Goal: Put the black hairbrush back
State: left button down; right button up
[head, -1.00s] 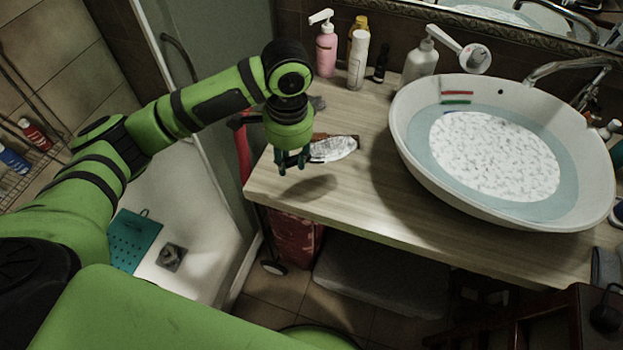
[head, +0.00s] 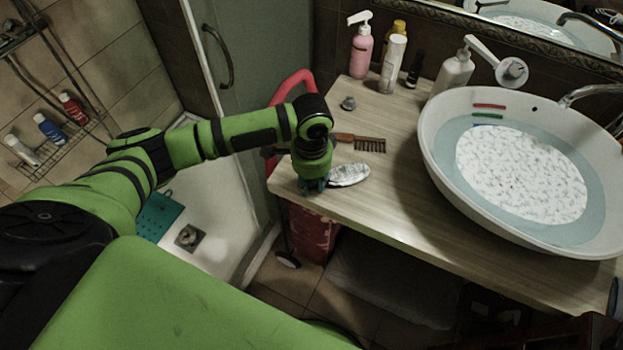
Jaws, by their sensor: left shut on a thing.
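My left gripper (head: 313,185) points down at the left end of the wooden counter (head: 400,195), close to its front edge. It is shut on the hairbrush (head: 349,174), whose oval head sticks out to the right of the fingers. The head looks pale and silvery from here, not black. The handle is hidden by the gripper. The brush is low over the counter; I cannot tell whether it touches. My right gripper is not in view.
A brown comb (head: 365,144) lies just behind the brush. A pink pump bottle (head: 361,50) and several other bottles line the wall. The white basin (head: 435,145) stands to the right. Bare counter lies between.

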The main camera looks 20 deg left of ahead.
pick_arm(q)
jog(key=c, duration=0.9)
grip_release()
jog(key=shift+f, duration=0.15)
notch_tip(320, 180, up, 12)
jog(key=shift+d+r+b, duration=0.1)
jog(key=shift+r+b, duration=0.1)
jog(key=shift+b, duration=0.75)
